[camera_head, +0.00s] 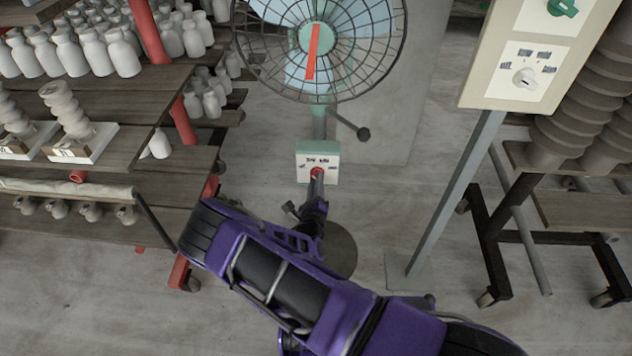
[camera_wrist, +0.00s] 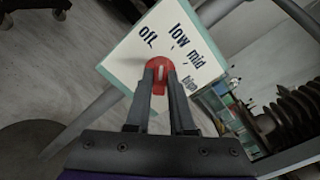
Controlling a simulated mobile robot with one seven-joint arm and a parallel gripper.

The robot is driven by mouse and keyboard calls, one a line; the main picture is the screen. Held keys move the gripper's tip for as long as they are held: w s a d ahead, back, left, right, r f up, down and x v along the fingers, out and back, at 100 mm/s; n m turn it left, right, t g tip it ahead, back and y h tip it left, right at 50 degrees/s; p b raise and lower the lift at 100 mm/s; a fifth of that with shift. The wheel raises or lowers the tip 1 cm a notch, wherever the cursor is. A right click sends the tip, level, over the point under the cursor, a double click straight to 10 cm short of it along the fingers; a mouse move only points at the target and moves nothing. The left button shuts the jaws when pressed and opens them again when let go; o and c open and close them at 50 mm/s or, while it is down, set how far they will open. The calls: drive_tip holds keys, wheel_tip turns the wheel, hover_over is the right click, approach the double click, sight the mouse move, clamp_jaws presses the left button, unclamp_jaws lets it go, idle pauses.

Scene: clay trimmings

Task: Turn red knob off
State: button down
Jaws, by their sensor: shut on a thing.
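The red knob (camera_wrist: 158,68) sits on a white control panel (camera_wrist: 150,40) marked off, low, mid and high. In the wrist view my gripper (camera_wrist: 160,82) is shut on the knob, one finger on each side. A pale line on the knob shows between the fingers; the label it points to is hard to tell. In the head view the panel (camera_head: 303,170) is on the stand of a fan (camera_head: 318,45), and the knob (camera_head: 317,171) shows just beyond my gripper's tip. My purple arm covers the lower part of the stand.
A post panel (camera_head: 510,95) with a white knob and a green knob stands at right. Shelves (camera_head: 110,110) of white bottles stand at left. A rack (camera_head: 570,205) of stacked clay pieces is at far right. Bare floor lies between.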

drive_tip(key=shift+f+n, duration=0.1)
drive_tip(key=shift+n, duration=2.2)
drive_tip(key=shift+s, duration=0.1)
drive_tip(key=c, duration=0.8)
unclamp_jaws()
drive_tip(key=s, duration=0.5)
drive_tip(key=s+p, duration=0.1)
drive_tip(key=s, duration=1.1)
drive_tip(key=shift+s+a, duration=0.2)
drive_tip(key=shift+a, duration=0.1)
